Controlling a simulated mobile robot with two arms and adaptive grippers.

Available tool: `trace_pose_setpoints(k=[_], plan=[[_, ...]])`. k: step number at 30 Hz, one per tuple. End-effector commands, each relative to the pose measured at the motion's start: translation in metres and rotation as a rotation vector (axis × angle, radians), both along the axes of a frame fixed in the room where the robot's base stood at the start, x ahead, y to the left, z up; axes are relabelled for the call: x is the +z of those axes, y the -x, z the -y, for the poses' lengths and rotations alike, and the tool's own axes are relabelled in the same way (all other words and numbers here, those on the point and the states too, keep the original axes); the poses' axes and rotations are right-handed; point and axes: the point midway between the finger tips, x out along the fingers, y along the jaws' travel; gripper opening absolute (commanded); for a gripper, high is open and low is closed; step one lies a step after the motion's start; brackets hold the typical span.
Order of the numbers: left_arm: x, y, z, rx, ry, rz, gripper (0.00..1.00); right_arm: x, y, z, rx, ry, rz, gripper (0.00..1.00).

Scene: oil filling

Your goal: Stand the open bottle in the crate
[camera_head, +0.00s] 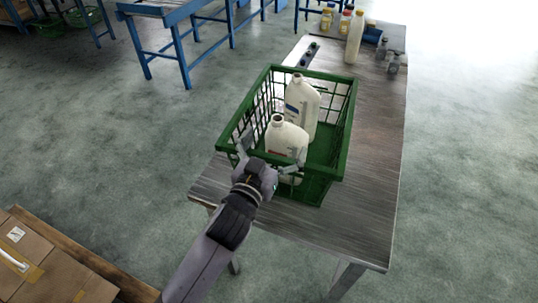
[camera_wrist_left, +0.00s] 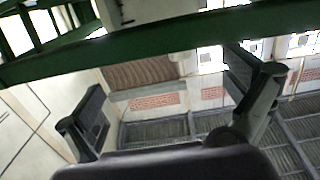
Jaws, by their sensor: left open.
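The green crate (camera_head: 330,172) stands on the table. Two white bottles without caps stand upright inside it: the front bottle (camera_head: 286,138) and the rear bottle (camera_head: 303,103). Which one the task names, I cannot tell. My left gripper (camera_head: 268,158) is open at the crate's near side, close to the front bottle, its fingers spread to either side. The lower part of that bottle is hidden by the gripper and crate wall. In the left wrist view the open fingers (camera_wrist_left: 167,80) show with nothing clearly between them, and the green crate rim (camera_wrist_left: 150,38) crosses above. My right gripper is not in view.
The table (camera_head: 372,150) has free room right of the crate. Several bottles and jars (camera_head: 352,35) stand at its far end, with a blue container (camera_head: 373,35). Cardboard boxes (camera_head: 45,270) lie at lower left. A blue-legged bench (camera_head: 180,45) stands behind.

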Motion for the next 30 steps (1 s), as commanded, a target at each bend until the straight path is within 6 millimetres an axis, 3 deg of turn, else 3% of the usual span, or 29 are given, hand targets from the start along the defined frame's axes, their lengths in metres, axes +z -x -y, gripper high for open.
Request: trace_pose_setpoints(k=[3,9,30], plan=[[-0.002,0.02,-0.007,0.001,0.001,-0.001,1.0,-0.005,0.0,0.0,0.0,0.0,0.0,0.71],[0.001,0.037,-0.013,0.001,0.0,0.002,1.0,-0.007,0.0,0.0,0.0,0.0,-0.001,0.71],[0.002,0.039,-0.013,0.001,0.0,0.004,1.0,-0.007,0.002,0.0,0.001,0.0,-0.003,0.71]])
